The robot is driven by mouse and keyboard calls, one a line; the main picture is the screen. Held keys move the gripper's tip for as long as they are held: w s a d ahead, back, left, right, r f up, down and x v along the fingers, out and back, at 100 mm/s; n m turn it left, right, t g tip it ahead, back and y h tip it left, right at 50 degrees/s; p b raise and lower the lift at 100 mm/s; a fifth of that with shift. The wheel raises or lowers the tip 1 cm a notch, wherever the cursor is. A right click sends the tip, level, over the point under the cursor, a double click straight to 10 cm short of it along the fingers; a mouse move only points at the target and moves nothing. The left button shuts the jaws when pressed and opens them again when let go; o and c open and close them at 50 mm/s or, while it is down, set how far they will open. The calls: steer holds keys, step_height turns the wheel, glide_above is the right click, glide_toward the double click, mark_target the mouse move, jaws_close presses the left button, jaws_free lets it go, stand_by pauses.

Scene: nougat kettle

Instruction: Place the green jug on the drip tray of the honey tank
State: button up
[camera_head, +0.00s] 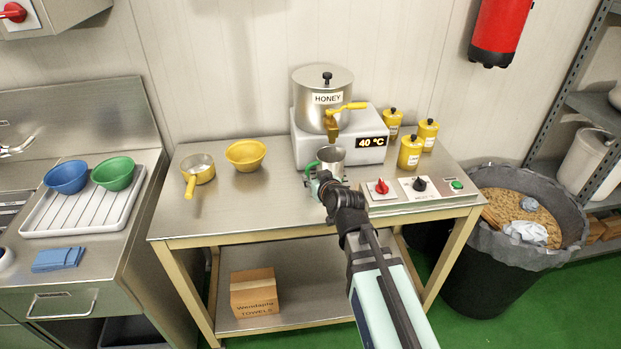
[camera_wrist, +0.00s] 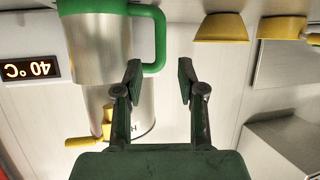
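The green jug (camera_head: 331,160) is a steel jug with a green handle and stands upright in front of the honey tank (camera_head: 322,90), just below its yellow tap. The drip tray is hidden behind the jug and my gripper, so I cannot tell whether the jug rests on it. In the wrist view, which is upside down, the jug (camera_wrist: 95,45) shows its green base band and handle at upper left. My gripper (camera_wrist: 160,72) is open, its fingers apart near the handle; whether one touches it is unclear. In the head view my gripper (camera_head: 318,181) is at the handle side.
A control panel (camera_head: 420,193) and several yellow jars (camera_head: 410,152) stand right of the jug. A yellow bowl (camera_head: 246,155) and a yellow-handled pan (camera_head: 198,170) stand left. The tabletop (camera_head: 245,205) at front left is clear.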

steer(key=shift+v, duration=1.25)
